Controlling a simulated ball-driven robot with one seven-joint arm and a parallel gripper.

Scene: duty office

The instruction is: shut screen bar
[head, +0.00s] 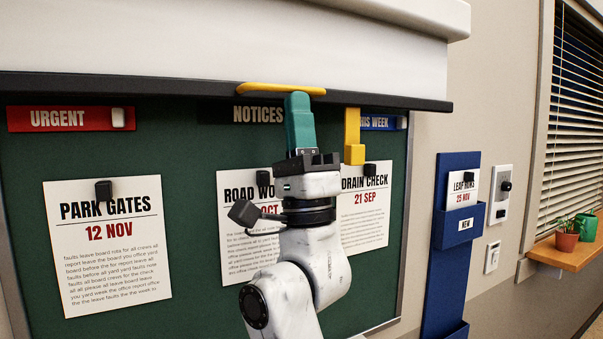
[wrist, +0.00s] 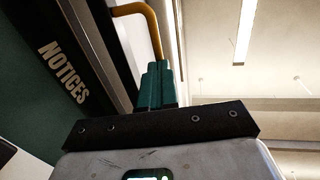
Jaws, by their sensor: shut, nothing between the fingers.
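A white roll-down screen (head: 210,38) hangs at the top, with a dark bar (head: 130,86) along its lower edge. A curved yellow handle (head: 258,89) sits on the bar; it also shows in the wrist view (wrist: 152,32), arching down behind my fingers. My gripper (head: 297,96) has green fingers pointing up, shut and empty, with tips at the right part of the handle. In the wrist view my gripper (wrist: 158,66) appears close to the handle and bar (wrist: 103,60); whether it touches is unclear. A yellow tab (head: 354,138) hangs at the bar, right of my gripper.
Below the bar is a green notice board with PARK GATES (head: 108,245), ROAD WORK and DRAIN CHECK (head: 365,212) sheets. My arm hides part of the middle sheet. A blue leaflet rack (head: 445,270), wall switches and a plant shelf (head: 570,253) stand to the right.

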